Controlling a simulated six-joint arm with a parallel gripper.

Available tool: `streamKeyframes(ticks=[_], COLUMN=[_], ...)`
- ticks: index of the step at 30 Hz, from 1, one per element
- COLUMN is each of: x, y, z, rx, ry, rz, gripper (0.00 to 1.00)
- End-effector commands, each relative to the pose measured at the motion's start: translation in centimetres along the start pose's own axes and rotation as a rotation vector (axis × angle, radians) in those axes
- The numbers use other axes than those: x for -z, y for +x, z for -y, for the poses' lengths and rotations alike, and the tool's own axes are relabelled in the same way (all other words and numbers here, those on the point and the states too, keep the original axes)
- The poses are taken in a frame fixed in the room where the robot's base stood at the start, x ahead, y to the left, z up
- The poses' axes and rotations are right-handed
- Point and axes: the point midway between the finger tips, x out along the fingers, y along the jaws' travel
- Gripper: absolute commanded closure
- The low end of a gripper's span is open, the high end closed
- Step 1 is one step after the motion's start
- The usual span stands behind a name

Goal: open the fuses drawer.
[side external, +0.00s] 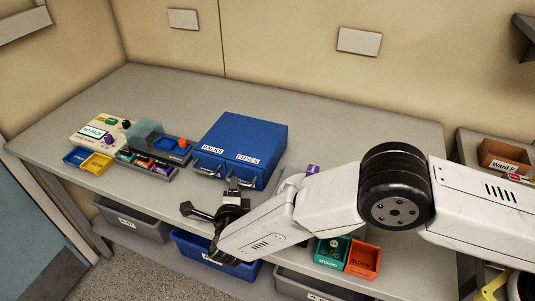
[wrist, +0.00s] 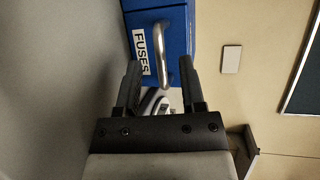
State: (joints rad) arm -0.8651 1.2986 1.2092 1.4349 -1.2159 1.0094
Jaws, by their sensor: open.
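The blue drawer cabinet (side external: 245,140) stands on the bench, its front marked PACKS on the left and FUSES on the right. Each drawer has a metal handle. In the wrist view the FUSES label (wrist: 141,51) and the metal bar handle (wrist: 162,56) are close ahead. My gripper (wrist: 160,85) is open, one finger on each side of the handle's near end in that view. I cannot tell whether the fingers touch it. In the side view my gripper (side external: 217,208) is in front of the cabinet, and the fuses drawer looks shut.
A cream device (side external: 100,135) with blue and yellow trays stands left of the cabinet, beside a rack of small coloured bins (side external: 150,160). Green (side external: 331,250) and orange (side external: 362,260) bins stand near my arm. Grey and blue bins (side external: 205,252) sit below the bench top.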

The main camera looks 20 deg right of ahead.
Motion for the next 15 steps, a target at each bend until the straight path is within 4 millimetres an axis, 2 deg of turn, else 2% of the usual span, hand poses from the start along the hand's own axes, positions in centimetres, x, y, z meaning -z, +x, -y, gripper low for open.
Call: streamKeyframes(ticks=[7,15], x=[0.0,0.0], y=[2.8,3.8], z=[0.0,0.0], rx=[0.000,0.000], ry=[0.000,-0.001], rz=[0.000,0.000], gripper=[0.49,0.49])
